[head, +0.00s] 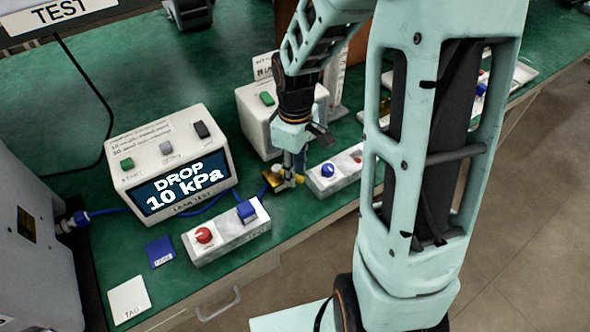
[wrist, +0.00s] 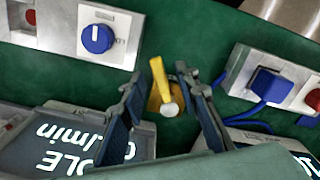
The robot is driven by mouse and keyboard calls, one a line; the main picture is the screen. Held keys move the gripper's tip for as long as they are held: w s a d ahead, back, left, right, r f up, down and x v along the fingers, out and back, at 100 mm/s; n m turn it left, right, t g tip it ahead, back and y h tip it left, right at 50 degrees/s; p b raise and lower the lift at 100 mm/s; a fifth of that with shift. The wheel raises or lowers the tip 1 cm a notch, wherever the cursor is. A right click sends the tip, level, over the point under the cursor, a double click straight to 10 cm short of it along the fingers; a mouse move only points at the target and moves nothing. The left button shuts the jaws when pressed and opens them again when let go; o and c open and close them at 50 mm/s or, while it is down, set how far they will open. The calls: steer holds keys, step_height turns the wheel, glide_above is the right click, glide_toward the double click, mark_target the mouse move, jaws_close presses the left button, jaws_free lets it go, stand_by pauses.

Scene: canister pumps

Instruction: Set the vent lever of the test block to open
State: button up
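A yellow lever (wrist: 160,80) on a round brass-coloured base shows in the wrist view; the head view shows it as a small yellow piece (head: 271,180), partly hidden by my gripper. No label on it is readable. My gripper (wrist: 162,72) is open, with its two dark fingers on either side of the lever and visible gaps to both. In the head view my gripper (head: 291,168) points down at the lever. To its left stands a white block (head: 229,236) with a red knob (head: 204,235) and a blue square piece (head: 246,210).
A leak tester (head: 165,160) reads "DROP 10 kPa". Another white block (head: 326,182) with a blue knob (wrist: 97,38) stands close to my gripper's right in the head view. A white box (head: 255,112) stands behind. A blue hose (head: 200,207) crosses the green bench.

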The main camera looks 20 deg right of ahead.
steer(key=shift+f, duration=0.2)
jaws_close()
stand_by(0.6)
steer(key=m, duration=0.1)
steer(key=s+a+m, duration=0.1)
steer(key=m, duration=0.1)
steer(key=a+m+b, duration=0.1)
steer(key=m, duration=0.1)
steer(key=shift+s, duration=0.2)
steer(key=m, duration=0.1)
steer(key=a+m, duration=0.1)
steer(key=m, duration=0.1)
steer(key=shift+s+a+m+b, duration=0.15)
steer(key=shift+a+m+b, duration=0.15)
steer(key=shift+m, duration=0.1)
steer(key=shift+a+m, duration=0.35)
steer(key=shift+m, duration=0.45)
steer(key=shift+a+m, duration=0.3)
steer(key=shift+m, duration=0.5)
